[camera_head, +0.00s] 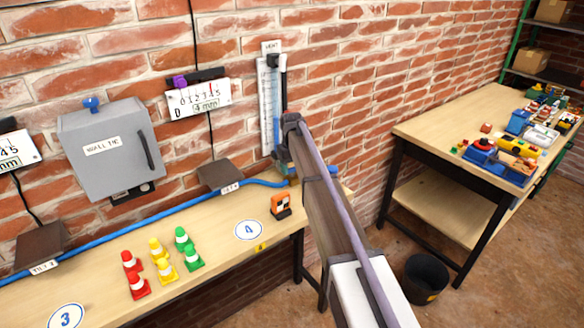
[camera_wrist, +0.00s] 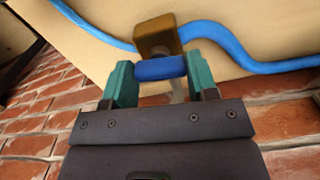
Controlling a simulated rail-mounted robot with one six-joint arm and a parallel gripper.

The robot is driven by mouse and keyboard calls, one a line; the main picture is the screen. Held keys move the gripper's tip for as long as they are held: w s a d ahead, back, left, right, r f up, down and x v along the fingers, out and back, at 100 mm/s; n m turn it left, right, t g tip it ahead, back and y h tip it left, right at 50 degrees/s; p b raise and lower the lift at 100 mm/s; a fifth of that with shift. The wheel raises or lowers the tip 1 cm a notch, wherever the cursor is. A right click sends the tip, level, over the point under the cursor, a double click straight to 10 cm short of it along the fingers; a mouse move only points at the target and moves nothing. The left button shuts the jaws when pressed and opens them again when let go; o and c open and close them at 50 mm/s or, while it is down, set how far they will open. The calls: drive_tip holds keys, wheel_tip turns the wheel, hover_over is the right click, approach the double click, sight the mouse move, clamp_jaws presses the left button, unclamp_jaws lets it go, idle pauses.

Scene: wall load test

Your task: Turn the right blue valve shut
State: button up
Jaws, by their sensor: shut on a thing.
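The right blue valve has a brass-brown body (camera_wrist: 158,36) on a blue hose and a short blue handle (camera_wrist: 160,68), both clear in the wrist view. My gripper (camera_wrist: 162,75) has its two teal fingers at either end of the blue handle and is shut on it. In the head view my gripper (camera_head: 283,158) is at the wall behind the bench's right end, partly behind my own arm. My arm hides most of the valve there. I cannot tell the valve's exact angle.
The blue hose (camera_head: 110,233) runs along the bench's back edge. A grey wall box (camera_head: 110,165) with a blue knob (camera_head: 92,103) hangs at left. Several small cones (camera_head: 160,260) and an orange-black block (camera_head: 281,206) stand on the bench. A black bucket (camera_head: 425,278) stands on the floor.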

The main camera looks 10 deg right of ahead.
drive_tip(key=m, duration=1.2)
drive_tip(key=shift+m, duration=2.1)
drive_tip(key=o, duration=0.9)
